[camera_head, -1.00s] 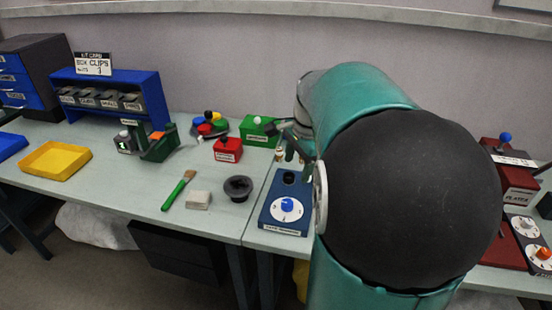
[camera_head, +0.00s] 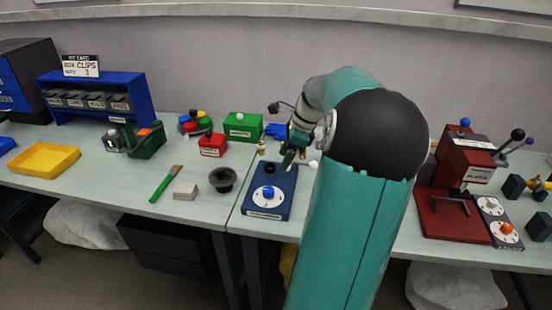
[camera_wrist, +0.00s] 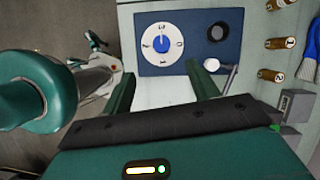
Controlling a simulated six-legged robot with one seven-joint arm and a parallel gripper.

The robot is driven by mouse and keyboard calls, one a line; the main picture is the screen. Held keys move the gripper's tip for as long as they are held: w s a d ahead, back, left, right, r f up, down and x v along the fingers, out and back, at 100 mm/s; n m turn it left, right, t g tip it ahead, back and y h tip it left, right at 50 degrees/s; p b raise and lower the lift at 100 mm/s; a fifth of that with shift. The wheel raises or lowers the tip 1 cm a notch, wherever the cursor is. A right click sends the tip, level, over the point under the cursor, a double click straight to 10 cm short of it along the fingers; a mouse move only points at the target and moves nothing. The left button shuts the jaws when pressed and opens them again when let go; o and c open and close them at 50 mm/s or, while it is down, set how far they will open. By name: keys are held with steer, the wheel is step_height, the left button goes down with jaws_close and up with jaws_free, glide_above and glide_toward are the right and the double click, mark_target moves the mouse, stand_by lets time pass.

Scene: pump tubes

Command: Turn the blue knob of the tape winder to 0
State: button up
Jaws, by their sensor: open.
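The tape winder (camera_head: 255,210) is a blue box on the table with a white round dial, a blue knob (camera_head: 268,192) on the dial and a dark round hole behind it. In the wrist view the winder (camera_wrist: 190,68) lies beyond my fingers, with the blue knob (camera_wrist: 162,44) at the dial's centre. The dial marks are too small to read surely. My gripper (camera_head: 291,158) is open and empty, over the winder's back right part. In the wrist view my gripper (camera_wrist: 160,82) has its two green fingers spread, apart from the knob.
A black cup (camera_head: 222,180), an eraser-like block (camera_head: 185,191) and a green brush (camera_head: 163,186) lie left of the winder. Small labelled cylinders (camera_wrist: 280,43) and a blue glove-like thing (camera_wrist: 312,40) are near it. A red press (camera_head: 465,165) stands right.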

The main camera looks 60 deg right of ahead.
mark_target(268, 190)
steer(key=x, duration=1.3)
steer(key=shift+d+f, duration=0.2)
steer(key=shift+f, duration=0.25)
steer(key=shift+s, duration=0.1)
steer(key=c, duration=1.2)
steer(key=shift+o, duration=0.2)
steer(key=shift+n+g+y, duration=0.4)
steer(key=shift+n+y, duration=0.1)
steer(key=shift+n, duration=1.1)
steer(key=shift+d, duration=0.1)
